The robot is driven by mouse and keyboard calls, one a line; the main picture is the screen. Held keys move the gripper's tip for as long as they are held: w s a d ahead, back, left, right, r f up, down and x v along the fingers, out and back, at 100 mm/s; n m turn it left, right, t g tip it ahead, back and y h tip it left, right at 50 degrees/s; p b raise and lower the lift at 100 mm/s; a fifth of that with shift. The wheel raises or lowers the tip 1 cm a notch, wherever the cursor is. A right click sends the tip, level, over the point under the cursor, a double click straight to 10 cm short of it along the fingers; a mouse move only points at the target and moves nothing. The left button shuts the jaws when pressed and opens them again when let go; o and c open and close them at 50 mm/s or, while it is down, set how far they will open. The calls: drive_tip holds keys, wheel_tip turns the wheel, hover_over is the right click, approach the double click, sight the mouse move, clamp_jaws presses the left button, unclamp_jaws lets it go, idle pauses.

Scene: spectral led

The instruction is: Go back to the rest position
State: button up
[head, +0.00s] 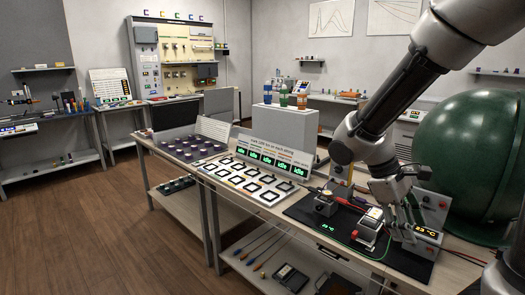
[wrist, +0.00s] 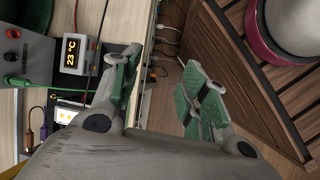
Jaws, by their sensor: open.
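My gripper (head: 404,208) is at the right end of the workbench (head: 340,264) in the head view, beside a small meter box (head: 427,234) with a lit temperature display. In the wrist view my gripper (wrist: 160,98) has its two green-padded fingers spread wide apart, with nothing between them. There the meter box (wrist: 76,56) reads 23 °C, to the left of the fingers. My arm comes in from the upper right of the head view and hides part of the bench behind it.
White square tiles (head: 250,178) lie mid-bench below several displays reading idle. A large green sphere (head: 465,150) stands at the right. Wooden floor (head: 110,225) is clear at the left.

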drive_tip(key=s+d+r+m+t+y, duration=0.2)
drive_tip(key=s+r+m+t+y, duration=0.3)
drive_tip(key=r, duration=0.6)
drive_tip(key=shift+s+d+m+t, duration=0.35)
drive_tip(key=shift+s+m+t, duration=0.65)
drive_tip(key=shift+s+m, duration=0.3)
